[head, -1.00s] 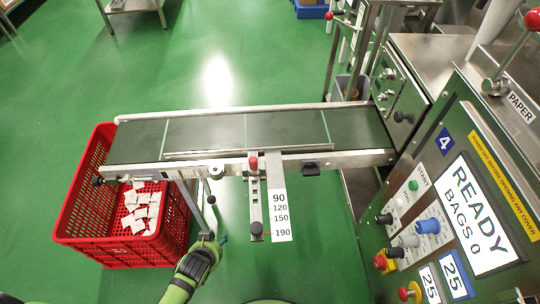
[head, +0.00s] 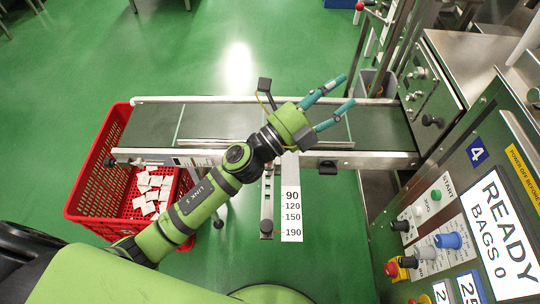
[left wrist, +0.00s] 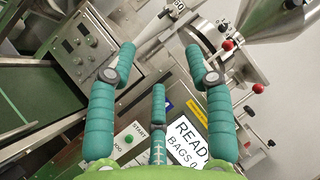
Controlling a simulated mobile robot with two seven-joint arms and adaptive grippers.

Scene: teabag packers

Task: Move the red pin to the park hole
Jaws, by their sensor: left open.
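The red pin is hidden in the head view now, behind my left arm. The slide bracket (head: 267,205) with its dark knob shows just below the arm, beside the white scale plate (head: 291,213) marked 90 to 190. I cannot tell where the park hole is. My left gripper (head: 346,91) is open and empty, above the right part of the conveyor, with its teal fingers pointing up and right. In the left wrist view its fingers (left wrist: 158,72) are spread, with the machine front behind them and no pin between them. My right gripper is not in view.
The conveyor (head: 215,124) runs across the middle. A red crate (head: 88,190) with white teabags stands at its left end. The machine panel (head: 445,215) with buttons and a READY display stands at the right. Green floor (head: 330,225) lies open in front of the conveyor.

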